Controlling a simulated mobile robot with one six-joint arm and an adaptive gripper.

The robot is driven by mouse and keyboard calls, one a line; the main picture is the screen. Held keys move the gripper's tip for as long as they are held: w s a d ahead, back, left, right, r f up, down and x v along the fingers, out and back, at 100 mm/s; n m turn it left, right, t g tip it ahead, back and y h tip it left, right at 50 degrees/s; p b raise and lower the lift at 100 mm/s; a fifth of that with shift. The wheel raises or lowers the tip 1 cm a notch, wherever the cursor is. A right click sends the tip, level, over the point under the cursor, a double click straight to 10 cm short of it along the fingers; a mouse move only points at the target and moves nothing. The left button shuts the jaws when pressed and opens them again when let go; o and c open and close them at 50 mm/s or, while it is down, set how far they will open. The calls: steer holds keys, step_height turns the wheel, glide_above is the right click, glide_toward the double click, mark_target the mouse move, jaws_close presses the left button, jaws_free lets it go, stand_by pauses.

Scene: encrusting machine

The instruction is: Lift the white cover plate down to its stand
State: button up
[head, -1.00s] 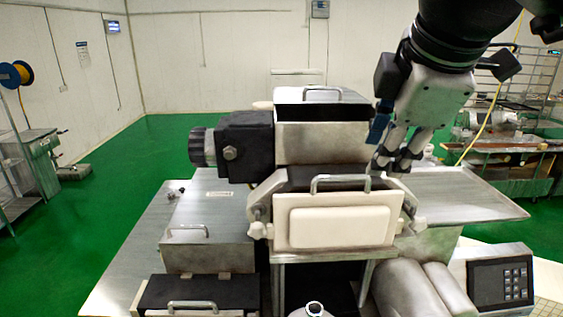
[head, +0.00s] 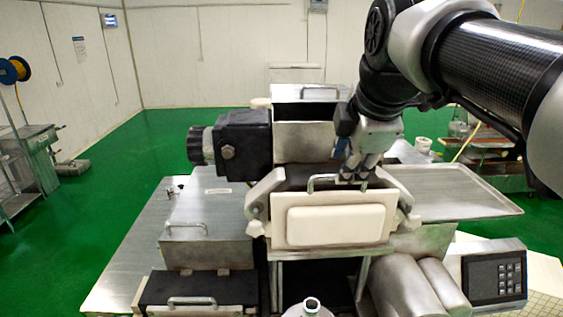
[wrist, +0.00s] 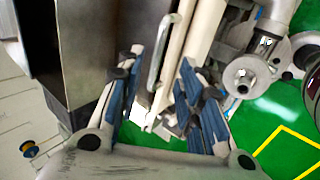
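The white cover plate (head: 335,224) stands upright on the front of the machine's middle hopper, with a raised panel on its face. Its metal handle (head: 322,179) arches over the top edge. White clamp knobs sit at both sides of the plate. My gripper (head: 355,177) is at the right part of the handle in the head view. In the wrist view my gripper (wrist: 161,66) is open, its blue-padded fingers on either side of the handle (wrist: 157,62) and the plate's edge (wrist: 176,48). No grip on the handle shows. I cannot make out the stand for certain.
A steel hopper box (head: 303,135) rises behind the plate, with a black motor block (head: 243,145) at its left. A flat steel tray (head: 460,192) is at the right. A keypad panel (head: 495,278) stands front right.

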glide_above(337, 204)
step_height(337, 204, down, 4)
steer(key=shift+f, duration=0.1)
steer(key=shift+s, duration=0.1)
jaws_close()
stand_by(0.3)
steer(key=shift+r, duration=0.25)
stand_by(0.5)
